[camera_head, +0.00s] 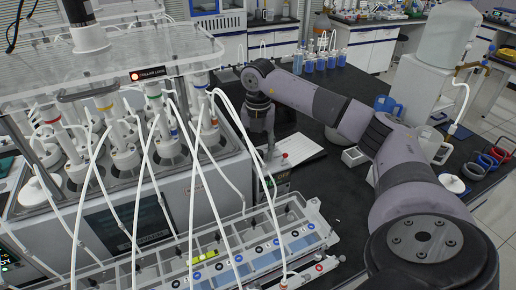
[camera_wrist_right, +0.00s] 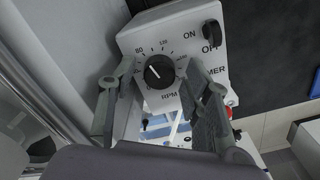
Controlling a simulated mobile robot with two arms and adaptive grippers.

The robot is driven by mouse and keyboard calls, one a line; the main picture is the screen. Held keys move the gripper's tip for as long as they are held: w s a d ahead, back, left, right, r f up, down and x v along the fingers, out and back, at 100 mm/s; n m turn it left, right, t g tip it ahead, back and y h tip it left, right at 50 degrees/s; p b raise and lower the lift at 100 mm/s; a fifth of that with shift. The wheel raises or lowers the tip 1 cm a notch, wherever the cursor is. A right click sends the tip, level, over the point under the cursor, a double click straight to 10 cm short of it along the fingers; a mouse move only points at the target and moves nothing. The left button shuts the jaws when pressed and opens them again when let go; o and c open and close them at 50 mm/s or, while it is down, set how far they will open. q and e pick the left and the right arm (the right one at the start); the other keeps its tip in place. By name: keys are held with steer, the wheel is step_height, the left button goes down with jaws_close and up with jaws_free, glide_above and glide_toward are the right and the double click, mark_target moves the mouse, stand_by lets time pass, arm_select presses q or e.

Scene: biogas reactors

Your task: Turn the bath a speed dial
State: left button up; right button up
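The speed dial (camera_wrist_right: 159,72) is a round black knob with a white pointer line, on a light grey panel (camera_wrist_right: 188,32) marked with a scale and "RPM". My right gripper (camera_wrist_right: 160,66) is open, with one finger on each side of the dial. Whether the fingers touch the knob cannot be told. In the head view the right gripper (camera_head: 268,150) points down beside the large bath (camera_head: 145,215), and the dial is hidden there. My left gripper is not in view.
A black switch (camera_wrist_right: 211,34) marked ON and OFF sits on the panel right of the dial. Several reactor bottles (camera_head: 122,150) with white tubes stand in the bath. A clear rack (camera_head: 255,255) is in front. Blue bottles (camera_head: 320,60) stand behind on the black bench.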

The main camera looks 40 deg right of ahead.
mark_target(258, 152)
steer(key=shift+r, duration=0.1)
step_height(258, 152, up, 12)
stand_by(0.6)
